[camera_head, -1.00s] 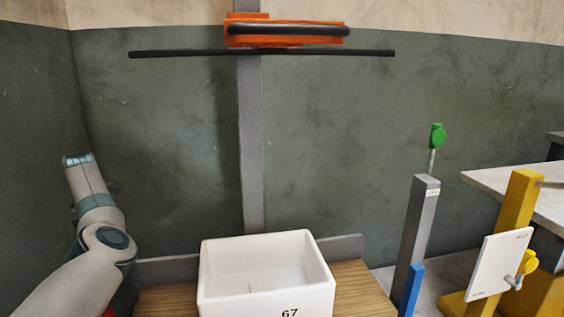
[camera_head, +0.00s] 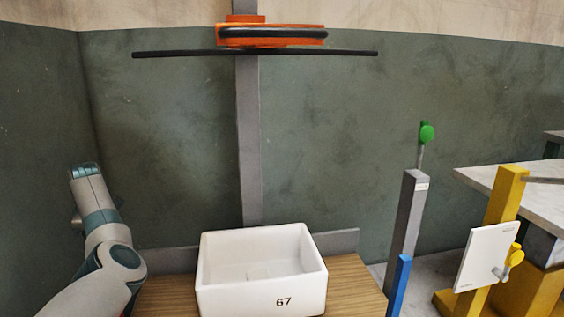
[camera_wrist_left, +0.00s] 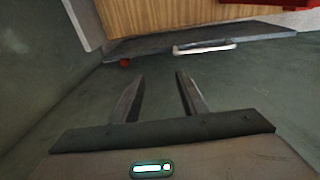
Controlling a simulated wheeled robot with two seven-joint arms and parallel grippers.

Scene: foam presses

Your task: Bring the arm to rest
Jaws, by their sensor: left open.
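My left arm (camera_head: 106,255) comes in at the lower left of the head view, bent upward at the elbow. Its gripper does not show there. In the left wrist view my left gripper (camera_wrist_left: 160,85) is open, with two dark fingers apart and nothing between them. Past the fingertips are a grey ledge (camera_wrist_left: 150,46), a wooden surface (camera_wrist_left: 160,14) and a small red item (camera_wrist_left: 124,62). My right gripper is in neither view.
At right are a grey post (camera_head: 406,225), a yellow post (camera_head: 505,200) and a white panel (camera_head: 484,255).

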